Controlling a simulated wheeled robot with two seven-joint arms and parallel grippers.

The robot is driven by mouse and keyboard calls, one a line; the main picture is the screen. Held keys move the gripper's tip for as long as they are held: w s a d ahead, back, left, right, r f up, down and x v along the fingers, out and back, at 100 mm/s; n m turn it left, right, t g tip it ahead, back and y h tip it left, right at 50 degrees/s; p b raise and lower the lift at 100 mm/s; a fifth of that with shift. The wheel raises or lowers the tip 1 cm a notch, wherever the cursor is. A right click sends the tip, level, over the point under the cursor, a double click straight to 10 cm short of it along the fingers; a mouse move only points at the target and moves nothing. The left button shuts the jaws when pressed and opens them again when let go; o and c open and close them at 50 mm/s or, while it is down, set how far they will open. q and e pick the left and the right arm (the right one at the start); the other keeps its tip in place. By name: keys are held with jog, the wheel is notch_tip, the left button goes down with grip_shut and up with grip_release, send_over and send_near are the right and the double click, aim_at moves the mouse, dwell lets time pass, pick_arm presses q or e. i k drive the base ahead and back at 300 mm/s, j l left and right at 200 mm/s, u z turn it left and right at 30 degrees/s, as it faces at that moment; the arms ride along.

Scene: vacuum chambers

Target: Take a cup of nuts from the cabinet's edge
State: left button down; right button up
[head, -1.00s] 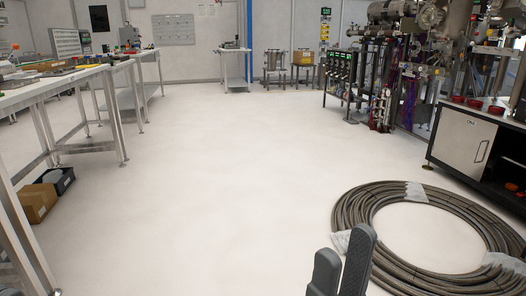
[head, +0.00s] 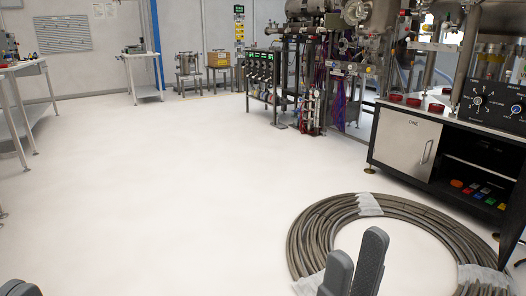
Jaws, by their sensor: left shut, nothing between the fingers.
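Several small red cups stand in a row along the near edge of the cabinet top; one red cup (head: 436,108) is nearest the dark control panel and another red cup (head: 395,98) is at the left end. Their contents are too small to make out. The cabinet (head: 408,143) has a pale door and stands at the right. My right gripper (head: 357,258) is low in the picture, in front of the cable coil and far from the cups; its two fingers overlap in view. My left gripper (head: 22,287) barely shows at the bottom left corner, shut and empty.
A large coil of grey cable (head: 318,225) lies on the floor between me and the cabinet. A dark control panel (head: 495,106) sits on the cabinet top at right. Vacuum equipment (head: 305,75) stands behind. The pale floor (head: 170,200) at left and centre is clear.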

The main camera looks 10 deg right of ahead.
aim_at(410, 101)
jog(key=i+l+z, duration=0.2)
jog(key=i+z, duration=0.95)
jog(key=i+j+z, duration=0.1)
jog(key=i+z, duration=0.5)
jog(key=i, duration=1.45)
jog(key=u, duration=0.35)
